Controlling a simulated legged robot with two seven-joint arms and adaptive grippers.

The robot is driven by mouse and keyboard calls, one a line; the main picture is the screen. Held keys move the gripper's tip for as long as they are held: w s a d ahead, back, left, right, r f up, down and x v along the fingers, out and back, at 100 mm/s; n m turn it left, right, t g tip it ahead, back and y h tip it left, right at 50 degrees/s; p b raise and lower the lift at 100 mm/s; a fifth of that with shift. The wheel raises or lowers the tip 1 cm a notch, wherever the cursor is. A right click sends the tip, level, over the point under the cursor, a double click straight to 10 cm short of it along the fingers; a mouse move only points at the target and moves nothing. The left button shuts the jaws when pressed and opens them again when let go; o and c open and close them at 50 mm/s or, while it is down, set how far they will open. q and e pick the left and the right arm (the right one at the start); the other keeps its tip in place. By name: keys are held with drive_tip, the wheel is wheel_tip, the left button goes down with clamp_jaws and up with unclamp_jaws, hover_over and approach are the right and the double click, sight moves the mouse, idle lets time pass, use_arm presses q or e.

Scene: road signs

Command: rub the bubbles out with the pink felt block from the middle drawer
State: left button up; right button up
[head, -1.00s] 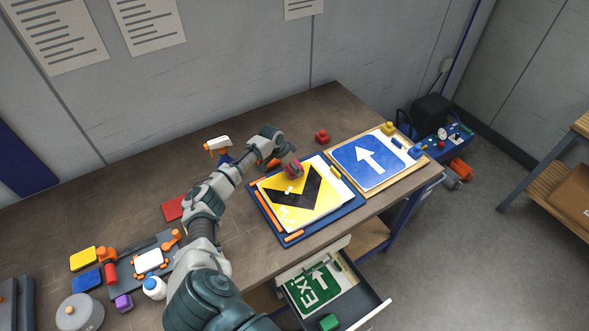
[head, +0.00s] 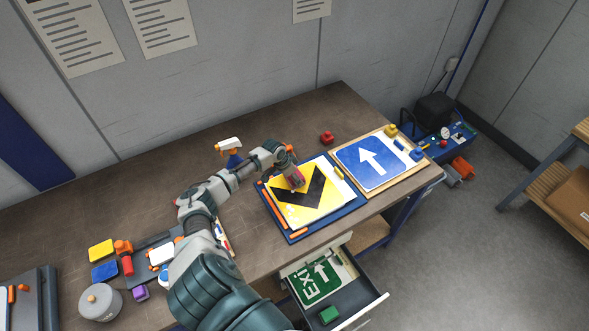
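The sign (head: 318,208), yellow with a black chevron, lies on a blue board (head: 346,209) with orange strips at its edges. The only arm in view comes in from the lower left, and I take it as my left. The block seems to touch the sign's face. An open drawer (head: 368,308) below the tabletop holds a green block (head: 329,315). My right gripper is not in view.
A blue arrow sign (head: 355,160) lies right of the board. A spray bottle (head: 229,150) stands behind my arm, and a red piece (head: 327,138) lies behind the board. Pads and a round grey pot (head: 100,302) are at left. The back left tabletop is clear.

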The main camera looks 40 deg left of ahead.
sight(293, 184)
use_arm(q)
drive_tip(key=shift+s+d+f, duration=0.1)
drive_tip(key=shift+s+d, duration=0.05)
drive_tip(key=shift+s, duration=0.05)
drive_tip(key=shift+s+d+p, duration=0.35)
drive_tip(key=shift+s+p, duration=0.35)
drive_tip(key=shift+p, duration=0.5)
drive_tip(key=shift+s+d+p, duration=0.2)
drive_tip(key=shift+s+p, duration=0.3)
drive_tip(key=shift+p, duration=0.05)
drive_tip(key=shift+s+d, duration=0.2)
drive_tip(key=shift+d, duration=0.5)
drive_tip(key=shift+s+d, duration=0.2)
drive_tip(key=shift+d, duration=0.35)
drive_tip(key=shift+s+d, duration=0.15)
drive_tip(key=shift+d, duration=0.4)
